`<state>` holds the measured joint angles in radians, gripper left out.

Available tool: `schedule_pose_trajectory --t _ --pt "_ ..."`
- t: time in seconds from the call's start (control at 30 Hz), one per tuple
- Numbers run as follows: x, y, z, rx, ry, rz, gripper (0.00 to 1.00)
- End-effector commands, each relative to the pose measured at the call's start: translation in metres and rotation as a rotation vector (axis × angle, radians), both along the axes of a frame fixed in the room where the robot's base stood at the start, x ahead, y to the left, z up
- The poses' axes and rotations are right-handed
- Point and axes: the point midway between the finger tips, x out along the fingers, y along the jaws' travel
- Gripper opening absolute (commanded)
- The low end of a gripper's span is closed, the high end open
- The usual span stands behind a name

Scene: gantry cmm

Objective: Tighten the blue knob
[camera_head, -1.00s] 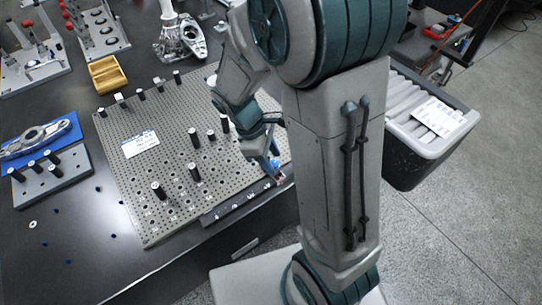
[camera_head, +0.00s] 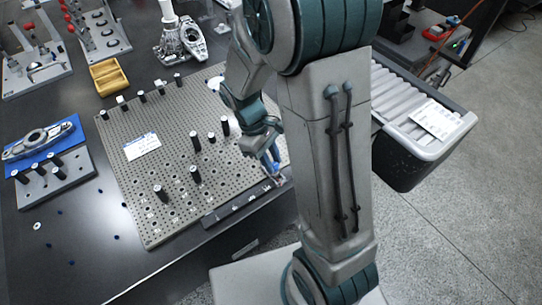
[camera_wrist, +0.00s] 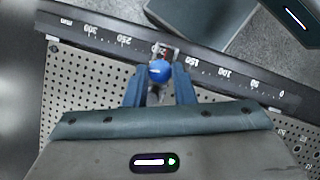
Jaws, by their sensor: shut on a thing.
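The blue knob (camera_wrist: 159,71) shows in the wrist view, between the fingertips of my gripper (camera_wrist: 160,84). My gripper is shut on the knob. The knob sits at a small metal clamp against the black graduated rail (camera_wrist: 225,73), near the middle of its scale. In the head view my gripper (camera_head: 273,172) reaches down to the rail (camera_head: 245,206) at the front right edge of the perforated plate (camera_head: 165,185). The knob is mostly hidden by my fingers there.
Several black posts (camera_head: 195,142) stand on the plate left of my gripper. A blue fixture with a metal part (camera_head: 40,138) lies at the left, and a wooden tray (camera_head: 107,75) at the back.

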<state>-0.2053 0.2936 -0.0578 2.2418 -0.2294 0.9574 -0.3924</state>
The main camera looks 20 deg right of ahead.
Motion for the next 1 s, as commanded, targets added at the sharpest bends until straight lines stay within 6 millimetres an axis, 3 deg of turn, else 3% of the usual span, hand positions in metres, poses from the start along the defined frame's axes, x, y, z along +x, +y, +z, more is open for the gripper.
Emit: schedule_pose_trajectory --t 0.5,1.0 --pt "0.0030 -0.0043 0.0018 0.000 -0.002 -0.445 0.00" --pt "0.0035 -0.0057 0.0011 0.000 -0.003 -0.621 0.00"
